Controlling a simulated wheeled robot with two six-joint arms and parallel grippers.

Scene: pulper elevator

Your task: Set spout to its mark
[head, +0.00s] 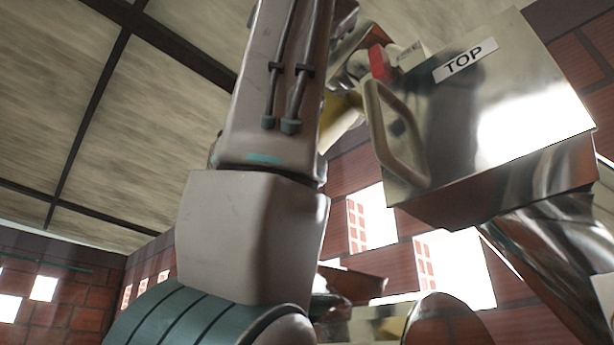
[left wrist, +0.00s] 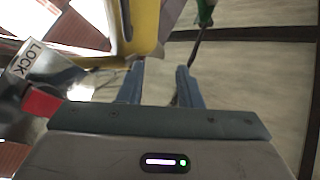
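A shiny metal box marked TOP (head: 520,110) with a beige loop handle (head: 398,130) fills the upper right of the head view. A yellow part (head: 342,105) shows partly behind my arm; it also appears large in the left wrist view (left wrist: 144,30). I cannot tell whether it is the spout, and no mark for it can be made out. My left gripper (left wrist: 159,82) has its two blue-grey fingers apart, just below the yellow part in the picture, with nothing visible between them. Contact cannot be judged. My right gripper is not in view.
A LOCK label (left wrist: 27,60) and a red piece (left wrist: 41,102) are left of the left gripper. A green-tipped dark rod (left wrist: 205,12) is close to its right finger. A curved metal pipe (head: 545,250) runs below the box. Brick walls and a panelled ceiling lie behind.

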